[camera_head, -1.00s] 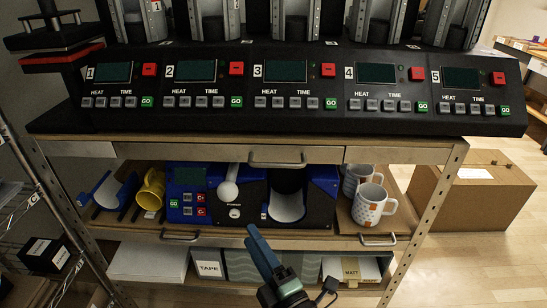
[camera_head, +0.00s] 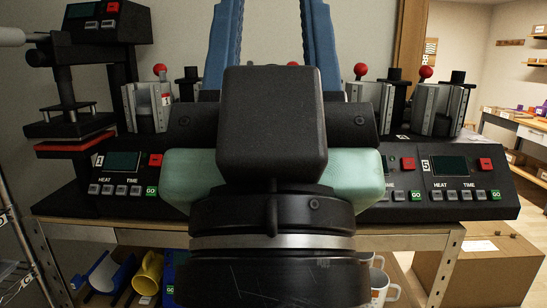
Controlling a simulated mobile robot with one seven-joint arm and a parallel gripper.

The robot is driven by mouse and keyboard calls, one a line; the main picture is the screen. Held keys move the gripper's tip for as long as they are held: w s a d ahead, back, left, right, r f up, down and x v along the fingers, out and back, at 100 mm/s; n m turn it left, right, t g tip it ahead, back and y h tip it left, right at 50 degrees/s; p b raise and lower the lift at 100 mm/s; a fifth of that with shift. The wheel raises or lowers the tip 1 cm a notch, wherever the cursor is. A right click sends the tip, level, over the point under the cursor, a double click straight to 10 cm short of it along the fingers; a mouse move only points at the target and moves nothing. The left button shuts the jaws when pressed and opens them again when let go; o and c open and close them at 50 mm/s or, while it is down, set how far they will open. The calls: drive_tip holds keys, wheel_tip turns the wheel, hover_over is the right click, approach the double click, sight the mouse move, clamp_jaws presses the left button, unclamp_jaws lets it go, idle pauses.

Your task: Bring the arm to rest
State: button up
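My gripper (camera_head: 272,30) is raised in front of the camera, large in the middle of the head view, pointing up. Its two blue fingers stand well apart with only the bare wall showing between them, so it is open and empty. The fingertips run out of the top of the picture. The dark camera-like block and the pale green sides of my gripper cover the middle of the mug press bank (camera_head: 483,209), including most of its middle panels.
Panel one (camera_head: 122,162) and panel five (camera_head: 450,167) stay visible. A black heat press (camera_head: 70,128) stands at the left. On the lower shelf are a yellow mug (camera_head: 148,272), a blue cradle (camera_head: 104,275) and a partly hidden white mug (camera_head: 380,285). A cardboard box (camera_head: 490,265) stands right.

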wheel_tip(320, 180, up, 16)
drive_tip(key=p, duration=1.3)
drive_tip(key=shift+f+p, duration=0.15)
drive_tip(key=shift+p, duration=0.15)
